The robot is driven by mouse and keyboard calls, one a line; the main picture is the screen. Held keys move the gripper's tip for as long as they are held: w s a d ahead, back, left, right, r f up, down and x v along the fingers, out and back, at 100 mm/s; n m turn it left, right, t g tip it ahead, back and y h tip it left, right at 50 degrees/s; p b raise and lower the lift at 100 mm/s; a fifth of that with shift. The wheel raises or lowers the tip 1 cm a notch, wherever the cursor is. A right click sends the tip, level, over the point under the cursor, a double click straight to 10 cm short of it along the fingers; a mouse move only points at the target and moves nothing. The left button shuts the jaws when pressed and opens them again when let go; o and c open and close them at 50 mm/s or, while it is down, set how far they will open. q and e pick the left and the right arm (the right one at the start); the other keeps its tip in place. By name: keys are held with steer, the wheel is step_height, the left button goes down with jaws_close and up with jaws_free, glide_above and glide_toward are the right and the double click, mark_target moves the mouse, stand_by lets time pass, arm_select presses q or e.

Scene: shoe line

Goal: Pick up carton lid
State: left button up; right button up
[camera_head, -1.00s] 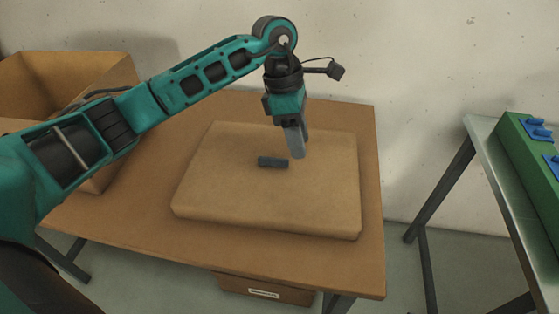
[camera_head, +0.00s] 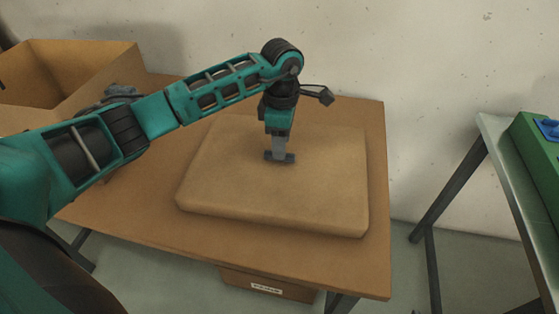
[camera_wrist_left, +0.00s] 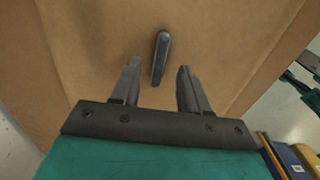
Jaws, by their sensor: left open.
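The carton lid (camera_head: 310,200) is a flat brown slab with rounded edges, lying on the wooden table. A dark bar-shaped handle (camera_wrist_left: 160,58) stands on its top; in the head view my fingers partly cover it. My left gripper (camera_head: 279,156) points straight down over the handle. In the left wrist view the open left gripper (camera_wrist_left: 158,80) has one finger on each side of the handle's line, with gaps on both sides. The head view does not show clearly how far the fingertips are above the lid.
An open cardboard box (camera_head: 75,75) stands at the table's left back. A drawer or box with a label (camera_head: 266,288) is under the table (camera_head: 372,270). A metal-legged bench (camera_head: 490,135) with a green item (camera_head: 540,150) stands at the right, across a gap.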

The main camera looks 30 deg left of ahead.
mark_target(279, 162)
arm_select(q)
step_height(279, 162, down, 2)
steer(key=shift+f, duration=0.25)
jaws_close()
stand_by(0.3)
